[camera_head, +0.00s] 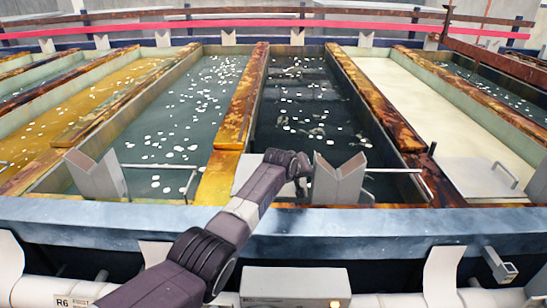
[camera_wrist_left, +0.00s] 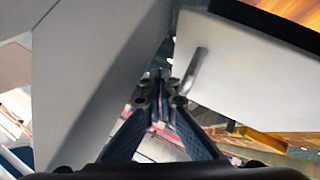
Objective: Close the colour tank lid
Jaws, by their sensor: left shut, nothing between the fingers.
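My left arm reaches up from the lower left in the head view. My left gripper (camera_head: 301,187) is at the front rim of the dark middle tank (camera_head: 305,110), just left of a grey V-shaped bracket. In the left wrist view the gripper (camera_wrist_left: 160,76) is shut and empty. Its fingertips are beside a grey bar handle (camera_wrist_left: 195,70) on a pale flat panel (camera_wrist_left: 255,75), which may be a lid; I cannot tell if they touch. A pale plate (camera_head: 248,170) shows partly behind my arm in the head view. My right gripper is not in view.
Grey V-shaped brackets (camera_head: 341,178) and (camera_head: 97,175) stand on the front rim (camera_head: 400,218). A pale panel with a handle (camera_head: 480,178) lies at the front of the cream-coloured tank (camera_head: 410,95). Rusty dividers (camera_head: 242,105) separate the tanks. A large grey surface (camera_wrist_left: 95,65) is close in the wrist view.

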